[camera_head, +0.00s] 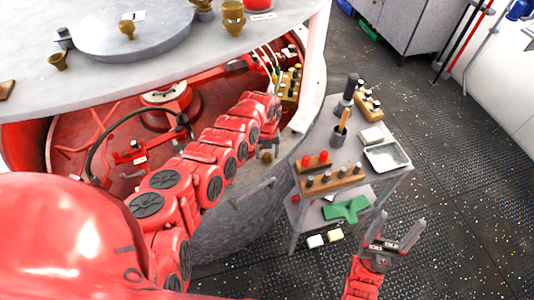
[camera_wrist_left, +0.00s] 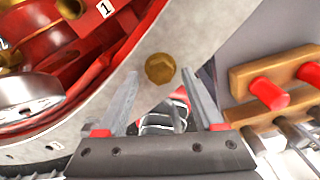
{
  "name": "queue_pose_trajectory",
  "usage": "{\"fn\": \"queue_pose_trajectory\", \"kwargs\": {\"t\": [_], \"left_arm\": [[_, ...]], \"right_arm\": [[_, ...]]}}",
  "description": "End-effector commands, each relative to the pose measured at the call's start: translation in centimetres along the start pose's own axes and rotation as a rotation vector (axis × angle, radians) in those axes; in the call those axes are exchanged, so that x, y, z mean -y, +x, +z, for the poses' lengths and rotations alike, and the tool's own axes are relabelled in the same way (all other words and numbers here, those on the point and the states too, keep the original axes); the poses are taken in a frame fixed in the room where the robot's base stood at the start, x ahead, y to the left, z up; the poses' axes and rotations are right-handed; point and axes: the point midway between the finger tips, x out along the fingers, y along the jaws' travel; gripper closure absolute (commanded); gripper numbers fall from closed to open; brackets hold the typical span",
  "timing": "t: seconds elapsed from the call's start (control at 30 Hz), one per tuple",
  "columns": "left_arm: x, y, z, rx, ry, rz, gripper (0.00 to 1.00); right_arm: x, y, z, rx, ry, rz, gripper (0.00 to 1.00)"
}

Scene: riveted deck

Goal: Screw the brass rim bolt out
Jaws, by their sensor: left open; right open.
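The brass rim bolt (camera_wrist_left: 160,68) has a hex head and sits on the pale grey rim (camera_wrist_left: 205,30) in the left wrist view. My left gripper (camera_wrist_left: 160,76) is open, with one finger on each side of the bolt head in that picture. I cannot tell whether the fingers touch it. In the head view my left arm reaches across the open vessel, and its gripper at the near rim is small and partly hidden. My right gripper (camera_head: 391,231) is open and empty, in front of the cart and away from the vessel.
A pale top (camera_head: 100,75) with brass fittings overhangs the vessel's red interior.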

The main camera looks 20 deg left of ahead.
Motion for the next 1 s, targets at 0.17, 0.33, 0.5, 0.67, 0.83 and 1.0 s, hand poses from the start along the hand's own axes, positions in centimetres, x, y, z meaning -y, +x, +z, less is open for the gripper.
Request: {"fn": "queue_pose_trajectory", "kwargs": {"t": [0.17,0.33,0.5,0.67,0.83,1.0], "left_arm": [[0.06,0.15,-0.01,0.000,0.001,-0.001,0.31],[0.04,0.13,-0.01,0.000,0.000,-0.001,0.38],[0.02,0.13,-0.01,0.000,0.000,0.000,0.69],[0.02,0.13,0.00,0.000,0.000,-0.001,0.98],[0.02,0.14,0.01,0.000,-0.001,-0.001,1.00],[-0.06,0.19,0.08,0.001,-0.016,0.000,1.00]], "right_arm": [[0.00,-0.02,0.01,0.000,0.000,0.000,0.31],[0.00,-0.01,0.01,0.000,0.000,0.000,0.31],[0.00,-0.01,0.00,0.000,0.000,0.000,0.31],[0.00,-0.01,0.01,0.000,0.000,0.000,0.31],[0.00,-0.03,0.01,0.000,0.000,0.000,0.31],[0.01,-0.33,0.06,0.000,0.000,0.000,0.31]]}}
